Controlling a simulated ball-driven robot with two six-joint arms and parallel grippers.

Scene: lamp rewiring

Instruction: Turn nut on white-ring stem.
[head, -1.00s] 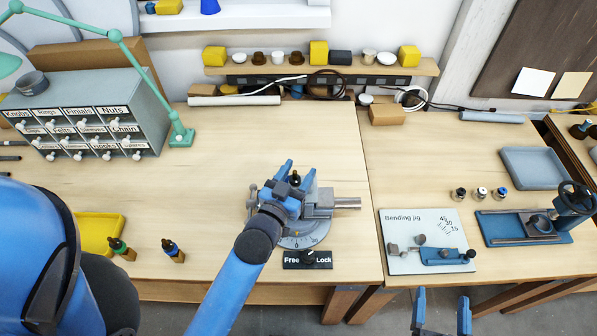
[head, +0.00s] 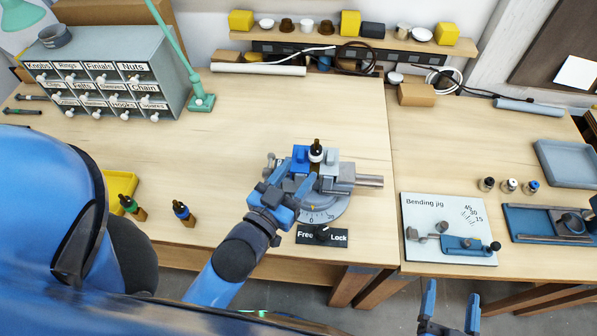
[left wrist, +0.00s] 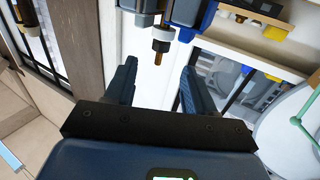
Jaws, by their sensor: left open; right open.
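The white-ring stem (head: 316,154) stands upright in the blue and grey vise (head: 342,178) on the round graduated base. It has a dark top, a white ring and a brown lower part. In the left wrist view the stem (left wrist: 158,55) appears beyond the gap between the finger tips. I cannot make out the nut clearly. My left gripper (head: 289,181) is open and empty, just in front of the vise and apart from the stem; it also shows in the left wrist view (left wrist: 158,84). My right gripper (head: 450,306) is open and empty at the bottom right, before the bench edge.
A Free/Lock plate (head: 321,235) sits at the vise's front. A green-ring stem (head: 132,207) and a blue-ring stem (head: 184,213) stand left, near a yellow tray (head: 122,184). The bending jig (head: 447,220) is at right. The bench behind the vise is clear.

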